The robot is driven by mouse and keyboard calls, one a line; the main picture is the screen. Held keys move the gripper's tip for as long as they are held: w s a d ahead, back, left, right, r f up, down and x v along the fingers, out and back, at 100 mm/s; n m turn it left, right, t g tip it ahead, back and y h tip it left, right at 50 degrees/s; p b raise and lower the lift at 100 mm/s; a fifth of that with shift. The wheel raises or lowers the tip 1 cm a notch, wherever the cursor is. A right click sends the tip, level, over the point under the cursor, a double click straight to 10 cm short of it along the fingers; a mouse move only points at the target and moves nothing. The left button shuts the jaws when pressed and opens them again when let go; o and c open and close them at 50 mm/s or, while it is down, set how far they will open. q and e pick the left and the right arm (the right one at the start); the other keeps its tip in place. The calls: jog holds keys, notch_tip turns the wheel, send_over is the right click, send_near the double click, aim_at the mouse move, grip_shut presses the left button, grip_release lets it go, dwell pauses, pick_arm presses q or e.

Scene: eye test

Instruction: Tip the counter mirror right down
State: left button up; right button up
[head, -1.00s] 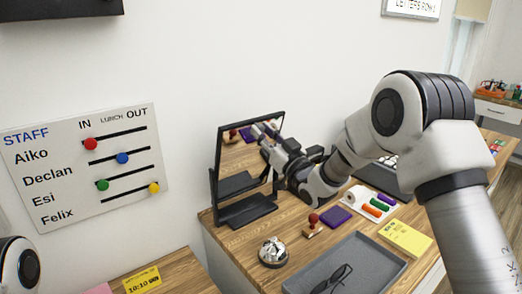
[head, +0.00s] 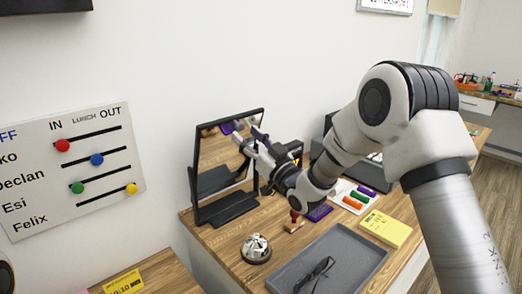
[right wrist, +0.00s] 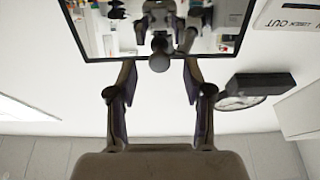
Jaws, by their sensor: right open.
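The counter mirror (head: 215,155) stands near upright in its black frame on a dark base, at the wall end of the wooden counter. My right gripper (head: 249,134) is open in front of the upper part of the glass, with its reflection beside it. My left gripper is out of view.
A silver bell (head: 256,247), a grey tray (head: 365,262) with dark glasses (head: 315,272), a red-handled stamp (head: 294,218), a purple pad (head: 319,212) and a yellow notepad (head: 386,228) lie on the counter. A staff board (head: 75,165) hangs on the wall at left.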

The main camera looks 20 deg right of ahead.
jog(key=v, duration=0.9)
jog(key=shift+s+d+f, duration=0.1)
jog(key=shift+s+f, duration=0.1)
